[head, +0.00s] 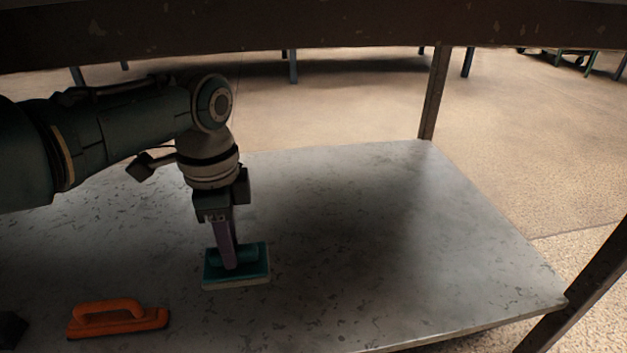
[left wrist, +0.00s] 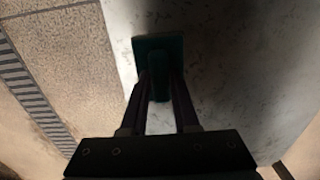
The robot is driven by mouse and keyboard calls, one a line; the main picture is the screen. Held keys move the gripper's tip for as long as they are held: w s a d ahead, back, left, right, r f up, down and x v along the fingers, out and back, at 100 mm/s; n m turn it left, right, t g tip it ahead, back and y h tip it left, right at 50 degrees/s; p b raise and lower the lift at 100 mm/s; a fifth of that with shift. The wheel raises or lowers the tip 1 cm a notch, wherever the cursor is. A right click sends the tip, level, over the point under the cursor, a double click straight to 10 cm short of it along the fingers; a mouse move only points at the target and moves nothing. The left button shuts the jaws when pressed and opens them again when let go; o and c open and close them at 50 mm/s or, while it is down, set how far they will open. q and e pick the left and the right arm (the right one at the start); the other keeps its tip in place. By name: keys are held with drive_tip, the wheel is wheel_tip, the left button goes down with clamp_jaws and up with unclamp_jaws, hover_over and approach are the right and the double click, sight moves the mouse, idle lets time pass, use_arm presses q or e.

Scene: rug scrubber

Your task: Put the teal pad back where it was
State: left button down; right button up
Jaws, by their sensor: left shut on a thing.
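The teal pad (head: 254,270) is a flat block with a pale underside and a teal handle on top, on or just above the grey speckled shelf (head: 400,230). My left gripper (head: 230,262) points straight down and is shut on the pad's handle. In the left wrist view the teal pad (left wrist: 155,44) shows beyond the fingers of the left gripper (left wrist: 160,92), with its handle between them. I cannot tell if the pad's underside touches the shelf. My right gripper is not in view.
An orange scrubber with a handle (head: 118,318) lies on the shelf, left of the pad. A dark object (head: 12,328) sits at the left edge. A dark beam (head: 320,25) spans overhead, with a post (head: 434,95) at the back corner. The shelf's right side is clear.

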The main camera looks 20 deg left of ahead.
sight(238, 280)
use_arm(q)
drive_tip(key=shift+w+f, duration=0.15)
drive_tip(key=shift+f, duration=0.1)
drive_tip(key=f+b, duration=0.1)
drive_tip(key=f, duration=0.1)
drive_tip(key=s+f+b, duration=0.1)
drive_tip(key=f+b, duration=0.1)
drive_tip(key=d+f+b, duration=0.1)
drive_tip(key=f+b, duration=0.1)
drive_tip(key=shift+s+f, duration=0.15)
drive_tip(key=shift+a+f+b, duration=0.15)
drive_tip(key=shift+f+b, duration=0.5)
drive_tip(key=shift+b, duration=0.2)
wheel_tip(238, 280, down, 3)
drive_tip(key=shift+r+b, duration=0.15)
drive_tip(key=shift+b, duration=1.1)
drive_tip(key=shift+r, duration=0.15)
drive_tip(key=shift+f, duration=0.2)
drive_tip(key=c, duration=0.7)
unclamp_jaws()
drive_tip(key=shift+o, duration=0.2)
